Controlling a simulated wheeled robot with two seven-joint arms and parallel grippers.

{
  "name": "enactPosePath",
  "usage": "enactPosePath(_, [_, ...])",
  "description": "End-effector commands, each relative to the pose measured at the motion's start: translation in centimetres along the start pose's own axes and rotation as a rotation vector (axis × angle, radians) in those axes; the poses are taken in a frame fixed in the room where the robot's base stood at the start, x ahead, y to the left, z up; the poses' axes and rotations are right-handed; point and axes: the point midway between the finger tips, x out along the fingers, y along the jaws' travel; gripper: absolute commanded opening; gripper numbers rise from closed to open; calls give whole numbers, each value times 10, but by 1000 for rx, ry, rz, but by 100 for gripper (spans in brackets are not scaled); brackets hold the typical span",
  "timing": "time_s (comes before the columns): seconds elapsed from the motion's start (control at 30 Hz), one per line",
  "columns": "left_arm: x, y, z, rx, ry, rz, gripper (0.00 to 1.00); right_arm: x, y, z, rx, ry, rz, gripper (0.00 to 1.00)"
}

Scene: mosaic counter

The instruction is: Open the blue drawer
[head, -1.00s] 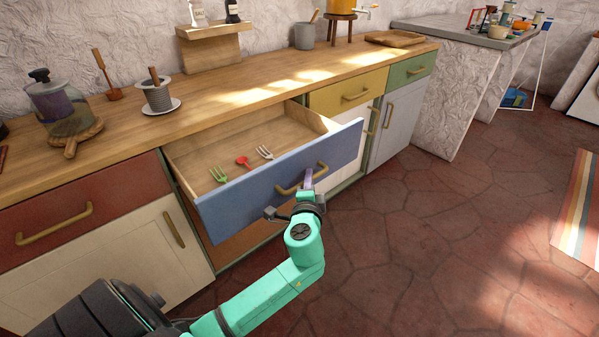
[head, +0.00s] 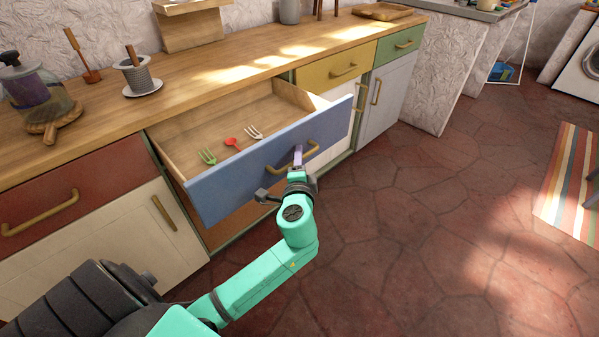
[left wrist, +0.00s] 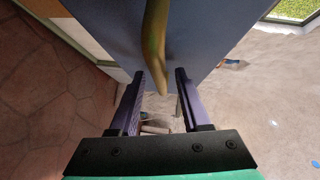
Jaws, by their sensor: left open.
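The blue drawer (head: 243,176) stands pulled out from the wooden counter, with its inside showing. A green fork (head: 208,157), a red spoon (head: 232,143) and a white fork (head: 254,132) lie in it. Its brass handle (head: 292,158) is on the front panel. My left gripper (head: 298,156) is at the handle. In the left wrist view, the open fingers (left wrist: 160,90) lie on either side of the handle's lower end (left wrist: 155,60), with gaps between. Whether a finger touches the handle cannot be told. My right gripper is not in view.
A red drawer (head: 75,190) is left of the blue one, and yellow (head: 338,70) and green (head: 400,43) drawers are right, all shut. The stone floor (head: 410,220) in front is clear. A striped rug (head: 568,185) lies at the right.

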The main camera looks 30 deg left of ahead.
Motion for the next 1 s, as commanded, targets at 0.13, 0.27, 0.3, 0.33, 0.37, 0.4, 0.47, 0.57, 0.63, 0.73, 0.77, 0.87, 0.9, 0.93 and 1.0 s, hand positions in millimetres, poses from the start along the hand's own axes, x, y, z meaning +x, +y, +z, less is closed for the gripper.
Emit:
enactPosePath(0.13, [-25,1,0,-2,0,4,47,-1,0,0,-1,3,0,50])
enactPosePath(0.27, [-60,2,0,-1,0,5,47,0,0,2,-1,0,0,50])
enactPosePath(0.3, [-71,2,0,-1,0,6,47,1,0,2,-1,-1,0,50])
enactPosePath(0.33, [-80,2,0,-2,1,7,47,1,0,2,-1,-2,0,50])
enactPosePath(0.37, [-89,2,1,-2,0,6,47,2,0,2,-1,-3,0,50])
enactPosePath(0.4, [-100,3,0,-1,0,6,47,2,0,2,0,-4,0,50])
enactPosePath(0.47, [-114,2,1,-2,0,5,47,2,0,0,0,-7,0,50])
enactPosePath(0.57, [-131,2,0,1,0,4,47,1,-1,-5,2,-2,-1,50])
enactPosePath(0.63, [-137,1,0,0,0,2,47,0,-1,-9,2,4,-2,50])
enactPosePath(0.73, [-140,0,0,0,-1,1,47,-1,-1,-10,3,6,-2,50])
enactPosePath(0.77, [-140,0,0,0,-1,1,47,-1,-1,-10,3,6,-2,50])
enactPosePath(0.87, [-140,0,0,0,-1,1,47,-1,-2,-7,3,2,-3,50])
enactPosePath(0.9, [-139,0,0,0,-1,1,47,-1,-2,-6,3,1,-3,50])
enactPosePath(0.93, [-139,0,0,0,0,1,47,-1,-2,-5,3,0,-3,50])
enactPosePath(1.0, [-139,0,0,0,0,1,47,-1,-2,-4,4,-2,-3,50])
